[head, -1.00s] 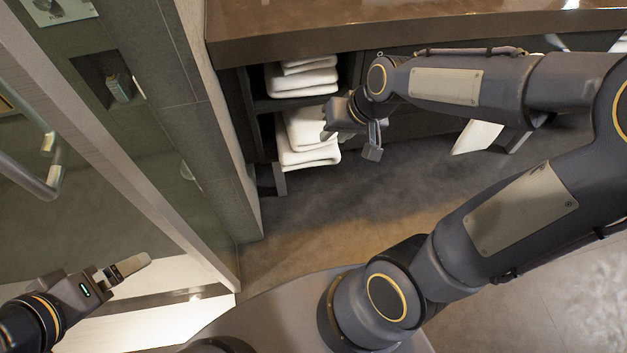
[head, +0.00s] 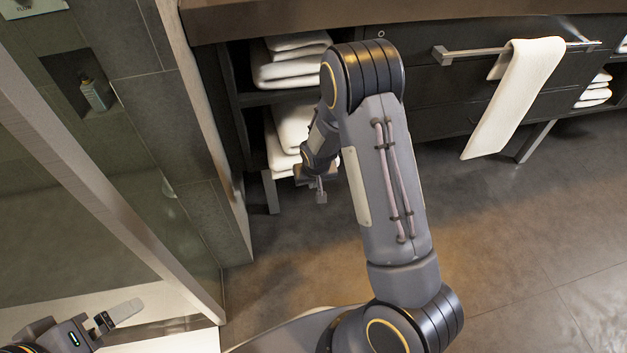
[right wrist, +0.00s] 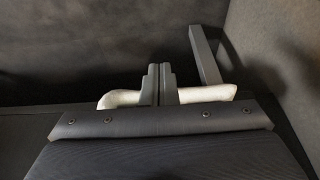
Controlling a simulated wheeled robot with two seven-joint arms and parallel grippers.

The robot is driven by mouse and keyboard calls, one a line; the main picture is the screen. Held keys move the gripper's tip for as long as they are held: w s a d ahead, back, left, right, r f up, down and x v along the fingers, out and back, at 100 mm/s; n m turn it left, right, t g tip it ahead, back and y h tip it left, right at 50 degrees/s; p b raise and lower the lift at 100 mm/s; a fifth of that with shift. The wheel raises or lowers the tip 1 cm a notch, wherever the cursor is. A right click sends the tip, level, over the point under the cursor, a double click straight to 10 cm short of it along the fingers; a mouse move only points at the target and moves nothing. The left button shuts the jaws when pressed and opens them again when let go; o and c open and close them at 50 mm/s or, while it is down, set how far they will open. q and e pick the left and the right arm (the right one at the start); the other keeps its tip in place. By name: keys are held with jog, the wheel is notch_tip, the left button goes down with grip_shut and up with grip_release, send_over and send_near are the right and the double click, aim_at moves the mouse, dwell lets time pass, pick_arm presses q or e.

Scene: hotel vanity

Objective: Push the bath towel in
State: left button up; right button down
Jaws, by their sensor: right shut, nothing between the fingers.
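Folded white bath towels (head: 292,128) lie in the lower compartment of the open shelf under the counter, partly hidden by my right arm. My right gripper (head: 319,190) is at the front of this compartment, beside the towels. In the right wrist view its fingers (right wrist: 159,86) are shut and empty, with a white towel edge (right wrist: 212,93) showing on both sides of them. Whether they touch the towel I cannot tell. My left gripper (head: 118,315) is at the lower left, away from the shelf; its jaw opening is not clear.
More folded towels (head: 285,68) fill the upper compartment. A shelf leg (head: 270,191) stands near my right gripper. A towel (head: 513,97) hangs on a bar (head: 467,50) at right. A tiled wall (head: 200,130) bounds the shelf at left. The floor (head: 500,220) is clear.

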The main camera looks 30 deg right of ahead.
pick_arm(q)
notch_tip(320, 180, down, 3)
jog(key=shift+f+b, duration=0.1)
jog(key=shift+b, duration=1.1)
pick_arm(e)
jog(key=w+d+f, duration=0.1)
jog(key=w+f, duration=0.3)
jog(key=w, duration=0.1)
jog(key=shift+d+f, duration=0.15)
jog(key=shift+f, duration=0.05)
